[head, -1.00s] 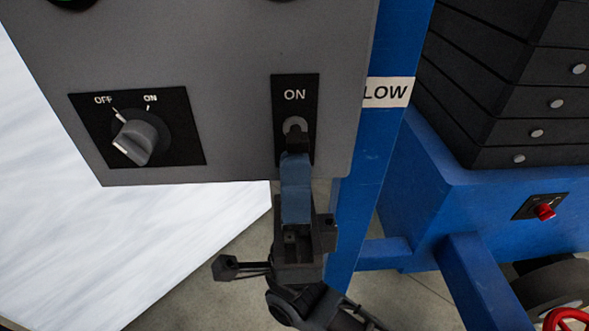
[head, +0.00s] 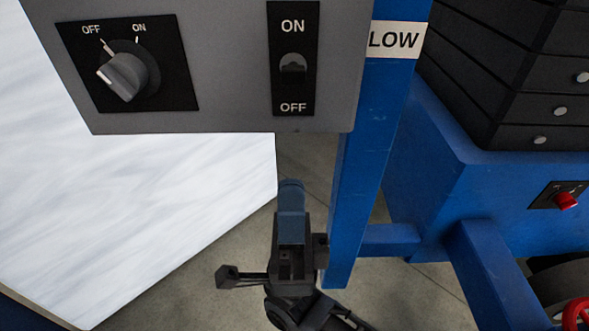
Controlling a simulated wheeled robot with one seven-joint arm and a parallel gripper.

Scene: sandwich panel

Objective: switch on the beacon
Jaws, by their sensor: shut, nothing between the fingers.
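A grey panel (head: 225,75) holds a toggle switch (head: 293,63) on a black plate, with ON above and OFF below. Its short grey lever juts out between the two words; which way it is tipped is hard to tell. To the left is a rotary knob (head: 122,76) marked OFF and ON, its white mark turned to the left, on the OFF side. Neither carries a label naming the beacon, and no beacon can be made out.
A blue post (head: 365,160) with a LOW label (head: 396,39) stands just right of the panel. Further right are dark stacked blocks (head: 500,70) on a blue base with a red button (head: 566,200).

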